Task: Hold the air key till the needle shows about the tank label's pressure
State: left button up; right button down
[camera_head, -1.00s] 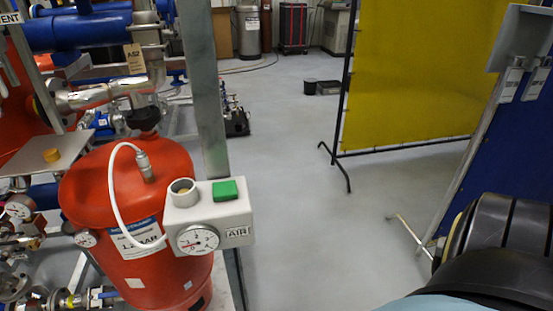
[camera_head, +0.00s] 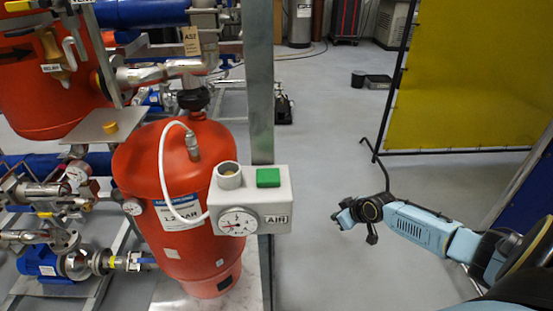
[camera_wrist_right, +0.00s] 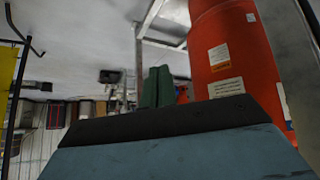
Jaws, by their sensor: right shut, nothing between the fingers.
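The red tank (camera_head: 180,235) stands upright on the left. Its white label (camera_head: 180,212) seems to read 1.2-something BAR, partly covered by the white hose (camera_head: 163,165). The grey air box (camera_head: 283,203), marked AIR, is in front of the tank's right side. On its top is the green air key (camera_head: 268,177), with nothing touching it. The round gauge (camera_head: 238,222) is on its front; its red needle seems to point to the lower left, too small to read. My right gripper (camera_head: 345,215) is shut and empty, right of the box and apart from it. My left gripper is out of view.
A grey post (camera_head: 260,90) rises just behind the box. Pipes and valves (camera_head: 75,258) crowd the left side. A yellow screen (camera_head: 465,90) on a black frame stands at the right. Open floor (camera_head: 325,130) lies between post and screen.

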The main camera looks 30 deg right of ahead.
jog(key=w+a+r+n+y, duration=0.1)
jog(key=w+a+r, duration=0.1)
jog(key=r, duration=0.7)
jog(key=w+a+r+n+t+y, duration=0.1)
jog(key=w+r+n+y, duration=0.1)
jog(key=r, duration=0.7)
jog(key=w+a+r+n+y, duration=0.1)
jog(key=w+a+r, duration=0.15)
jog(key=r, duration=0.65)
jog(key=s+a+r+n+g+y, duration=0.2)
jog(key=s+a+r, duration=0.4)
jog(key=r, duration=0.3)
jog(key=s+a+r+n+g+y, duration=0.1)
jog(key=s+a+r+n, duration=0.3)
jog(key=r, duration=0.5)
jog(key=s+a+g, duration=0.1)
jog(key=s+a, duration=0.1)
jog(key=a, duration=0.1)
jog(key=shift+s+a+r+y+p, duration=0.2)
jog(key=shift+a+y+p, duration=0.1)
jog(key=shift+y+p, duration=0.1)
